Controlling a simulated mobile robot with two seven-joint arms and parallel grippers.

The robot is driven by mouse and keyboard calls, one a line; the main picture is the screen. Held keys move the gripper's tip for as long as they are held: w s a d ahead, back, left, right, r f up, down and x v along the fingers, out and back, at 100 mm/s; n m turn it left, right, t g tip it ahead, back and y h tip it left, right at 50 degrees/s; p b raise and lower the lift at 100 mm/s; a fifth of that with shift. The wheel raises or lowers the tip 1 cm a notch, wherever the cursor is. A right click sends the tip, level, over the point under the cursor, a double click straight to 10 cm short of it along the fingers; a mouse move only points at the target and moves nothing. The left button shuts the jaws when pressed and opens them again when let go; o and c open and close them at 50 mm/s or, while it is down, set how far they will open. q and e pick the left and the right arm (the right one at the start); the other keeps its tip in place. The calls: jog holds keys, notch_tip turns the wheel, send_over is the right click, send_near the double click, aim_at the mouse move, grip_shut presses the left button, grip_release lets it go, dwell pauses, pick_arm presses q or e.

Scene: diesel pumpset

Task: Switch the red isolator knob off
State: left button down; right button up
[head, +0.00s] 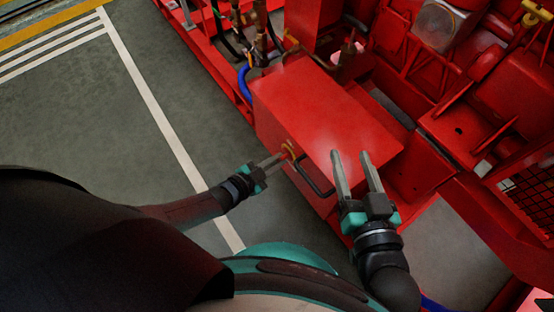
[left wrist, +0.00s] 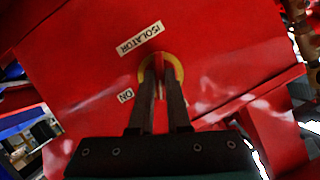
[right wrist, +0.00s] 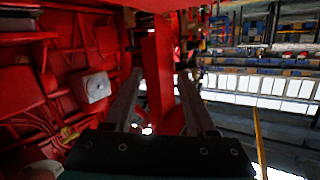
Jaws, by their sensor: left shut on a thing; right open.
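The red isolator knob (left wrist: 161,90) sits in a round yellow plate (left wrist: 176,63) on the red box (head: 335,115). A white ISOLATOR label (left wrist: 140,39) and a smaller ON label (left wrist: 126,95) are beside it in the left wrist view. My left gripper (head: 281,157) is shut on the knob, one finger on each side, and the fingers hide part of it. My right gripper (head: 352,155) is open and empty, over the right front part of the box in the head view.
A black bar handle (head: 313,181) is on the box's front face, just right of the knob. Pipes and a blue hose (head: 243,82) are behind the box. Red machinery (head: 480,90) fills the right side. Grey floor (head: 90,115) to the left is clear.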

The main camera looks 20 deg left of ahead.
pick_arm(q)
jog(key=shift+a+n+g+h, duration=0.1)
jog(key=shift+n+g+h, duration=0.35)
jog(key=shift+n, duration=0.35)
jog(key=shift+n+g+h+b, duration=0.25)
jog(key=shift+n+g+b, duration=0.15)
jog(key=shift+n, duration=0.3)
pick_arm(e)
jog(key=shift+s+a+r+t+y, duration=0.35)
jog(key=shift+s+r+t, duration=0.1)
jog(key=shift+t, duration=0.25)
pick_arm(q)
jog(key=c, duration=0.9)
grip_release()
jog(key=shift+w, duration=0.1)
